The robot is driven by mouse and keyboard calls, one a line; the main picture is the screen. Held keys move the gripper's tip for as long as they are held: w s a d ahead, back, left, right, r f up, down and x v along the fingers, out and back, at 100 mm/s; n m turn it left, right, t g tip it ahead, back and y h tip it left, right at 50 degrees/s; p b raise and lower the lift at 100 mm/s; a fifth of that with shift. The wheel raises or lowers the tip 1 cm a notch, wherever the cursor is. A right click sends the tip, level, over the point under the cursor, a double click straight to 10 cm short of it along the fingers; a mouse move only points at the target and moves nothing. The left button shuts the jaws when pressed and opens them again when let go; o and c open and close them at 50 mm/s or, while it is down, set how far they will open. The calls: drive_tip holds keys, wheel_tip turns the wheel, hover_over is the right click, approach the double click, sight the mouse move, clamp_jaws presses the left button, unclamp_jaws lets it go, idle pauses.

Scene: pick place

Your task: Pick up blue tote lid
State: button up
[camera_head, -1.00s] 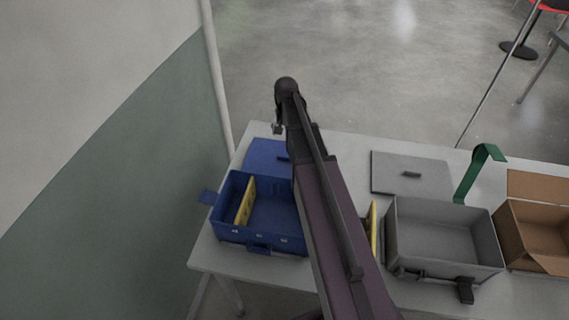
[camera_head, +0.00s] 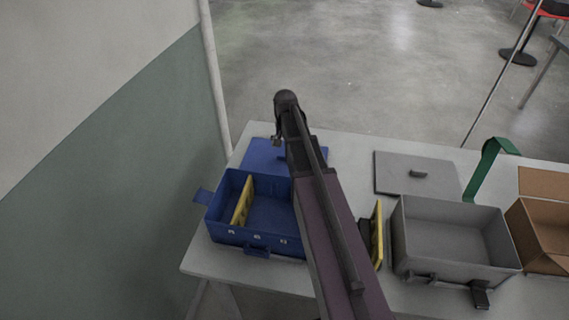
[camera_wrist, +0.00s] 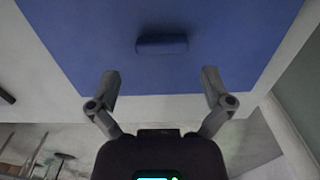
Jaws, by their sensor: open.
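The blue tote lid (camera_head: 262,153) lies flat on the table behind the blue tote (camera_head: 226,226), partly hidden by my arm in the head view. In the wrist view the blue lid (camera_wrist: 210,22) fills the upper middle, with its raised handle (camera_wrist: 162,44) near the centre. My gripper (camera_wrist: 160,80) is open and empty, its two fingers apart below the handle in the picture. In the head view my gripper (camera_head: 277,141) is at the end of the arm above the lid, apart from the handle.
The blue tote holds a yellow divider. A grey tote (camera_head: 455,240), a grey lid (camera_head: 415,175), a green strap-like piece (camera_head: 482,168) and a cardboard box (camera_head: 540,235) stand to the right. A yellow piece (camera_head: 377,235) is beside my arm. A wall (camera_head: 110,150) is close on the left.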

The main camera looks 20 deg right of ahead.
idle(0.4)
drive_tip(key=shift+w+f+b, duration=0.1)
drive_tip(key=shift+f+b, duration=2.5)
drive_tip(key=c, duration=1)
